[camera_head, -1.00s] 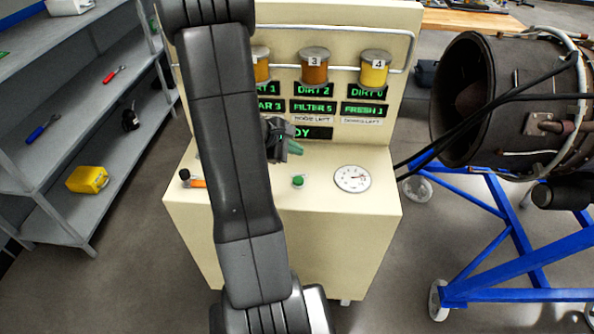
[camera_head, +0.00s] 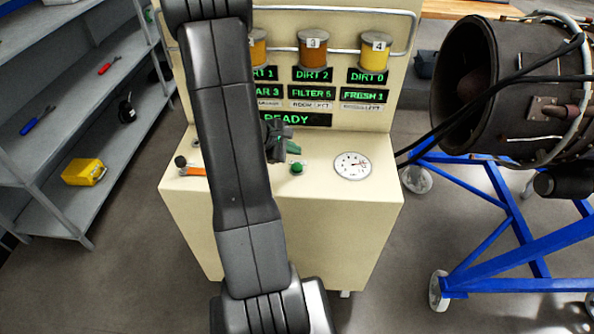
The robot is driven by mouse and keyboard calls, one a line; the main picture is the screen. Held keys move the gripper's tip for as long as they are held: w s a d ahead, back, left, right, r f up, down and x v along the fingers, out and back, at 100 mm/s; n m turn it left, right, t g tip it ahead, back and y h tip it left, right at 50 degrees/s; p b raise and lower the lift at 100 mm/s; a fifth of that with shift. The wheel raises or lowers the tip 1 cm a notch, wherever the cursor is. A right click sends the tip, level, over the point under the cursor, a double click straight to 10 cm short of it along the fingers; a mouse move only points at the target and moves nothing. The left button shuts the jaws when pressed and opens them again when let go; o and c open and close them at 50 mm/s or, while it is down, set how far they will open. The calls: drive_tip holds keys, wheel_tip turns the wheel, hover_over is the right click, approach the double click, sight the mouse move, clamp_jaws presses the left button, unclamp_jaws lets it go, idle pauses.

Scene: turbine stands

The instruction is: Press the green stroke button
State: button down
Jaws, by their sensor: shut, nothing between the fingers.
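The green stroke button (camera_head: 297,168) stands on the flat top of the cream console (camera_head: 290,220), left of a round white dial gauge (camera_head: 352,165). My gripper (camera_head: 293,148) appears just behind and above the button in the picture, with its greenish fingertips pointing right. The fingers are shut and empty. A small gap shows between the fingertips and the button, and I see no contact. My arm crosses in front of the console and hides part of the gripper and the left panel displays.
An orange-handled lever with a dark knob (camera_head: 190,168) sits at the console's left. Filter jars and a pipe line the upright panel, with a READY display (camera_head: 297,119) below. A grey shelf (camera_head: 70,150) stands left; an engine (camera_head: 490,85) on a blue stand is right.

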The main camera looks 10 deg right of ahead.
sight(294, 168)
drive_tip(key=shift+f+b, duration=1.5)
drive_tip(key=shift+f, duration=0.25)
idle(0.7)
drive_tip(key=shift+f+b, duration=0.4)
drive_tip(key=shift+b, duration=0.3)
drive_tip(key=shift+f+b, duration=0.4)
drive_tip(key=shift+b, duration=0.15)
idle(0.5)
drive_tip(key=shift+r, duration=0.15)
drive_tip(key=shift+r+p, duration=0.45)
drive_tip(key=shift+r, duration=0.3)
drive_tip(key=shift+r+p, duration=1.7)
drive_tip(key=shift+r, duration=0.85)
